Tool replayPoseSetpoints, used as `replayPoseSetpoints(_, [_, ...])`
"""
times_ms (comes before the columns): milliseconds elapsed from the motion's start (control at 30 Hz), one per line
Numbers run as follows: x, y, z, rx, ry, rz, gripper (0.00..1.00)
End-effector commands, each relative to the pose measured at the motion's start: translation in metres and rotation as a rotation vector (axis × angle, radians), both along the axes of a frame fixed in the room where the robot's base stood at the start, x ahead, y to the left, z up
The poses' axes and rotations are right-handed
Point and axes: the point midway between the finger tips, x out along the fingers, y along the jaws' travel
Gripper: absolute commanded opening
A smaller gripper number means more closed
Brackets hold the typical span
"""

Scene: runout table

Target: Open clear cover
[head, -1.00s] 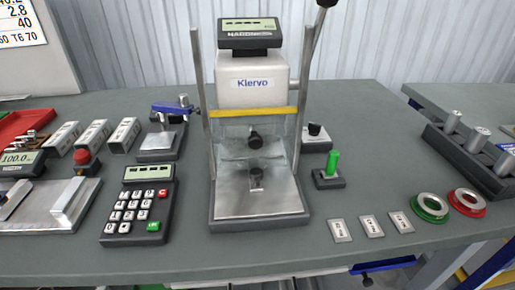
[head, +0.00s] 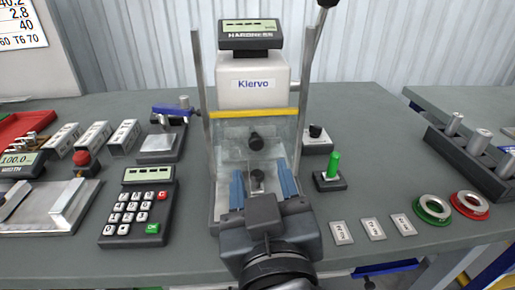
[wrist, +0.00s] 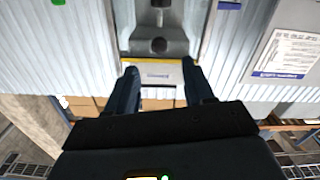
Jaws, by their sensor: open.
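The clear cover (head: 225,143) is a see-through panel at the front of the white Kiervo hardness tester (head: 252,83), between two grey posts. A yellow strip (head: 254,113) runs across it at the top. A dark round part (head: 256,141) shows at the panel; I cannot tell if it is on the cover or behind it. My gripper (head: 262,168) is open and empty, its two blue fingers pointing at the cover's lower part and hiding much of the tester's base. In the wrist view, the fingers (wrist: 160,70) stand apart, with the tester's label and yellow strip between them. Contact cannot be told.
A keypad (head: 137,207) stands left of the tester.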

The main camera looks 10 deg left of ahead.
Motion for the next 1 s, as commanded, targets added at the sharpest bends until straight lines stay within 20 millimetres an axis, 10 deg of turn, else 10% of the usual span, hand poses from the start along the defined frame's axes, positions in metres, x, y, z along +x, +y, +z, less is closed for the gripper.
replayPoseSetpoints(500, [0.065, 0.018, 0.001, 0.0, 0.0, 0.0, 0.53])
replayPoseSetpoints(1000, [0.07, 0.019, -0.001, 0.0, 0.0, 0.0, 0.39])
